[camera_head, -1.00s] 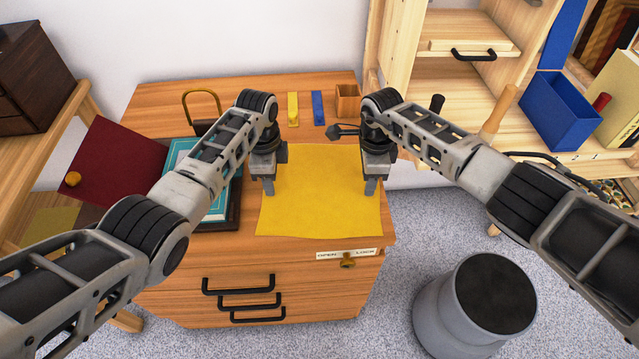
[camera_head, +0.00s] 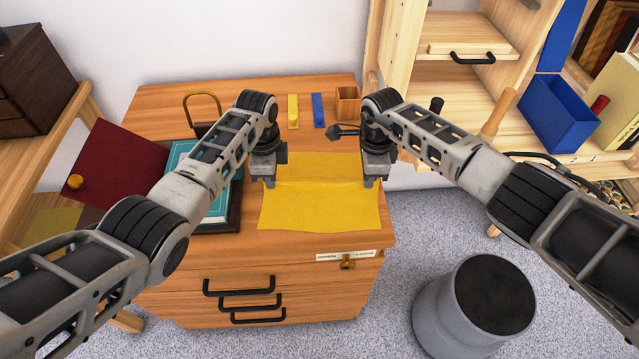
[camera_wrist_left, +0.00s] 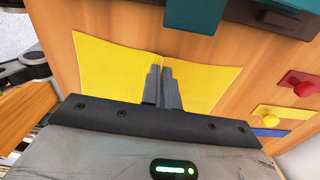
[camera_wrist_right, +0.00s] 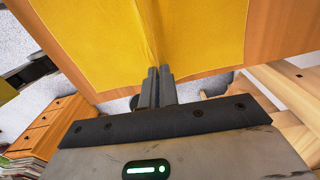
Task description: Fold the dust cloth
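The yellow dust cloth (camera_head: 318,207) lies on the wooden cabinet top, with a raised crease running across it between my grippers. My left gripper (camera_head: 268,184) is at the cloth's left edge; in the left wrist view its fingers (camera_wrist_left: 163,78) are closed together on the crease of the cloth (camera_wrist_left: 105,65). My right gripper (camera_head: 371,184) is at the cloth's right edge; in the right wrist view its fingers (camera_wrist_right: 158,76) are closed together at the crease of the cloth (camera_wrist_right: 90,45).
A teal book (camera_head: 222,205) on a dark base stands left of the cloth. Yellow (camera_head: 293,112) and blue (camera_head: 318,110) pieces and a small wooden box (camera_head: 347,101) sit at the back. A grey bin (camera_head: 475,305) stands on the floor to the right.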

